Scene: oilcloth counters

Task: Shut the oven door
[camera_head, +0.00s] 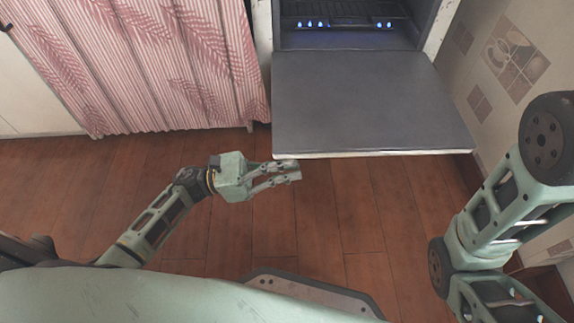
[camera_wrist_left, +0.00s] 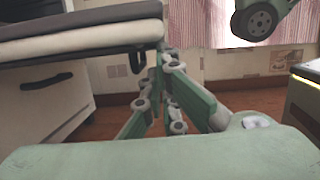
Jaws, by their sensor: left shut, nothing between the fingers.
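The oven door (camera_head: 372,105) is folded down, lying about level in front of the oven (camera_head: 347,38), with its dark inner face up. In the left wrist view the door (camera_wrist_left: 75,40) juts in from the upper left as a dark slab with a pale edge. My left gripper (camera_head: 293,172) is shut and empty, just in front of the door's near left corner. In the left wrist view its fingertips (camera_wrist_left: 168,55) are close beside the door's end; I cannot tell whether they touch. My right arm shows at the right, but its gripper is out of view.
A pink striped curtain (camera_head: 150,65) hangs left of the oven. A tiled wall (camera_head: 505,60) stands close to the door's right side. The wooden floor (camera_head: 345,215) is clear in front of the door. Blue lights (camera_head: 345,24) glow inside the oven.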

